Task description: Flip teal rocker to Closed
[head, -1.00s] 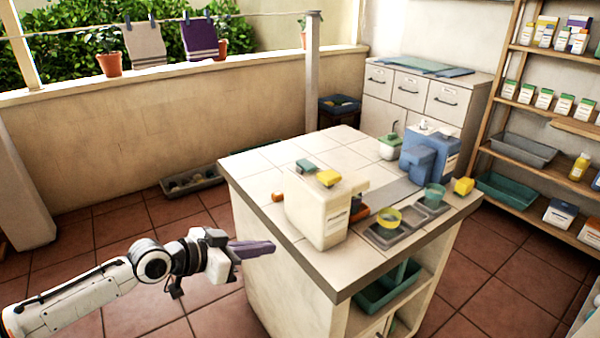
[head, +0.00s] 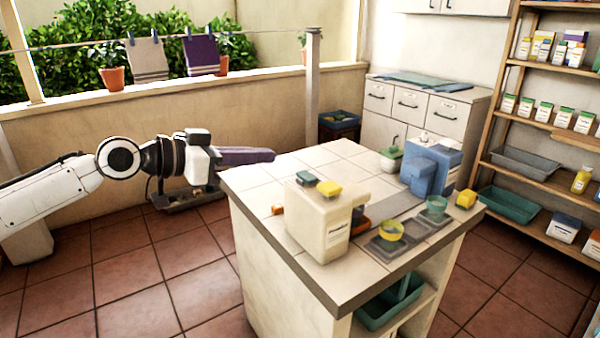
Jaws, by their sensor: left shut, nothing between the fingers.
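A cream dispenser box (head: 322,222) stands on the tiled island counter. On its top are a teal-green rocker (head: 307,178) and a yellow rocker (head: 328,190); their exact tilt is too small to tell. A blue dispenser (head: 432,168) stands farther back on the counter, and a small white container with a green top (head: 391,158) stands beside it. My left gripper (head: 268,155) is shut and empty, left of the counter's far left corner and apart from the rockers. My right gripper is not in view.
The counter (head: 262,180) has free tiles left of and behind the cream box. An orange piece (head: 277,209) sticks out at its left. A grey tray (head: 372,252) holds a yellow cup (head: 390,231); a teal cup (head: 436,206) stands nearby. Shelves stand at right.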

